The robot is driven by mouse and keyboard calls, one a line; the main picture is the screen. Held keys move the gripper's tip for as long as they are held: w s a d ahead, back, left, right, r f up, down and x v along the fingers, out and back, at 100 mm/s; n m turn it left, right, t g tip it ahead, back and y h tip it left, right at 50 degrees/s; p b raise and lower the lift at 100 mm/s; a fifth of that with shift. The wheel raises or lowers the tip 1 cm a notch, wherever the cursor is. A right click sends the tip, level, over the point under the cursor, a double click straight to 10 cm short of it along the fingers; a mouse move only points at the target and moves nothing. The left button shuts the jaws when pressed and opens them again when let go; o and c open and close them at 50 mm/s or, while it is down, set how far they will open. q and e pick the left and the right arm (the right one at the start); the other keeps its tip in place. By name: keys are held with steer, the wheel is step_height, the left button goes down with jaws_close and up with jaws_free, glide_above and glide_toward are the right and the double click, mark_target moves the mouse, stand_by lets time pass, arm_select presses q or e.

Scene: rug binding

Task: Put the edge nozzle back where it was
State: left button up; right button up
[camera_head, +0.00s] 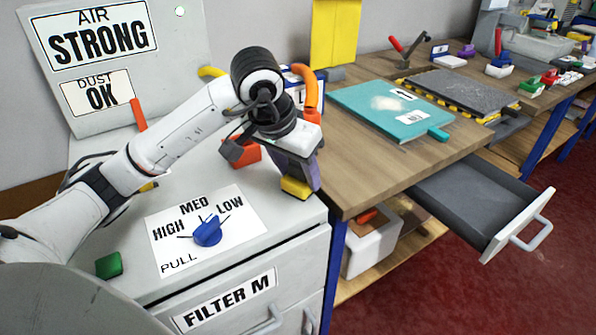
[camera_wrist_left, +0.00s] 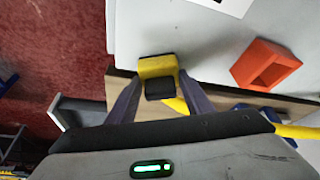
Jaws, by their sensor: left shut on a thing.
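A yellow piece with a black part, which looks like the edge nozzle (camera_head: 295,188), is held at the right edge of the grey cabinet top (camera_head: 285,225). My left gripper (camera_head: 300,172) points down and is shut on it. In the left wrist view the nozzle (camera_wrist_left: 157,67) sits between the two fingers of the left gripper (camera_wrist_left: 160,84). I cannot tell whether it touches the cabinet top. An orange-red open-topped holder (camera_wrist_left: 266,65) stands beside it, apart from it; it is partly hidden behind my gripper in the head view. My right gripper is not in view.
A blue knob (camera_head: 207,231) on a HIGH/MED/LOW label and a green block (camera_head: 108,265) are on the cabinet top. The wooden bench (camera_head: 360,160) to the right carries a teal board (camera_head: 390,110). An open grey drawer (camera_head: 475,205) juts out in front.

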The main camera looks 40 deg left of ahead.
arm_select(q)
steer(key=shift+f, duration=0.1)
steer(key=o, duration=0.9)
steer(key=shift+s+r, duration=0.1)
steer(key=shift+r, duration=0.4)
steer(key=p+v, duration=0.1)
steer(key=v, duration=1)
steer(key=shift+s+r, duration=0.1)
steer(key=shift+s, duration=0.05)
